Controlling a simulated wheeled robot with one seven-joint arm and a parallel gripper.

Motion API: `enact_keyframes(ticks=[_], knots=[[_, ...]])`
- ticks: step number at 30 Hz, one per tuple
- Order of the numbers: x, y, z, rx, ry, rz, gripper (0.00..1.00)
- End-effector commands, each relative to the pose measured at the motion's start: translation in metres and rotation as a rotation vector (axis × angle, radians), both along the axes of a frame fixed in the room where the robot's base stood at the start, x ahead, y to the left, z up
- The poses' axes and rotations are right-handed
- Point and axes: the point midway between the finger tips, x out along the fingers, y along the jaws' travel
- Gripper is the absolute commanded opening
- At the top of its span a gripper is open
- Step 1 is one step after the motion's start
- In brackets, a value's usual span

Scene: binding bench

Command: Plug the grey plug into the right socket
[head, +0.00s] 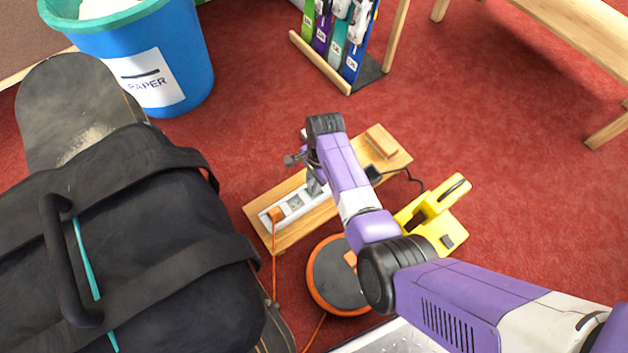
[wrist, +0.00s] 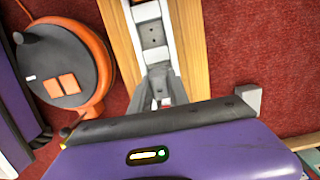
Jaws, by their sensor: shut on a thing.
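My gripper (head: 314,184) is low over the right part of a white socket strip (head: 268,222), its fingers pointing down. In the wrist view its fingers (wrist: 160,88) are closed together, shut on the grey plug, which I cannot tell apart from the grey fingers. The strip shows in the wrist view too (wrist: 167,42), with a grey socket face ahead of the fingertips. In the head view grey sockets (head: 295,202) show left of my gripper. The right socket is hidden by the gripper; I cannot tell whether the plug touches it.
An orange plug (head: 276,214) sits in the strip's left end, its cord trailing down. The strip is on a wooden board (head: 284,238) with a wooden block (head: 381,141). An orange-and-black reel (head: 335,272), a yellow object (head: 436,213) and a black bag (head: 150,240) stand close by.

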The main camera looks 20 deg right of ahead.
Motion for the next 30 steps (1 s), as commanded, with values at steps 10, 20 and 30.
enact_keyframes(ticks=[10,20,30], knots=[[0.0001,0.0001,-0.0041,0.000,0.000,0.000,0.00],[0.0000,0.0001,-0.0076,0.000,0.000,0.000,0.00],[0.0002,0.0000,-0.0099,0.000,0.000,0.000,0.00]])
